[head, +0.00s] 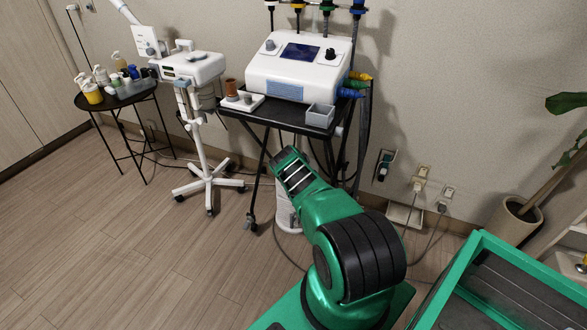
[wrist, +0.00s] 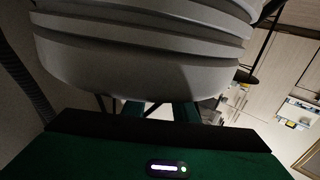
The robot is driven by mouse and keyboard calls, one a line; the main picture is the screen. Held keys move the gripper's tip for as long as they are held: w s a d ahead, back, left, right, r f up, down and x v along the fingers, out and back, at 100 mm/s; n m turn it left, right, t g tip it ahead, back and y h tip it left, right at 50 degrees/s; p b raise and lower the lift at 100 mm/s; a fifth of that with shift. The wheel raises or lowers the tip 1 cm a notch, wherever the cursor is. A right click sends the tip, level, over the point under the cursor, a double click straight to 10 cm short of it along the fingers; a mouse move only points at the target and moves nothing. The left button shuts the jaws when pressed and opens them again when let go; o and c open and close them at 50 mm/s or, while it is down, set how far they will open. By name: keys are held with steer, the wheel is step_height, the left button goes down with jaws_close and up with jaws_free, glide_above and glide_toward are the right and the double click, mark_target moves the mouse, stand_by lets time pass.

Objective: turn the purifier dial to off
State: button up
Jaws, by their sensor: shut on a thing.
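The purifier is a white ribbed cylinder (head: 287,217) standing on the floor under the black cart, partly covered by my green arm in the head view. In the wrist view its pale ribbed body (wrist: 130,65) fills the upper middle, very close to the camera. My gripper (wrist: 172,110) reaches in past the purifier's edge; its green fingers show only in part and their tips are hidden behind the body. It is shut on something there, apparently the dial. The dial itself is hidden in both views, so its setting cannot be seen.
The black cart (head: 232,112) above the purifier carries a white machine (head: 297,72), with hoses hanging at its right. A white wheeled stand (head: 205,180) is to the left. A green-rimmed tray (head: 480,246) is at lower right.

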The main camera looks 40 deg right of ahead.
steer(key=shift+a, duration=0.15)
steer(key=o, duration=0.9)
steer(key=shift+o, duration=0.7)
steer(key=v, duration=1)
steer(key=shift+s, duration=0.35)
steer(key=shift+f, duration=0.1)
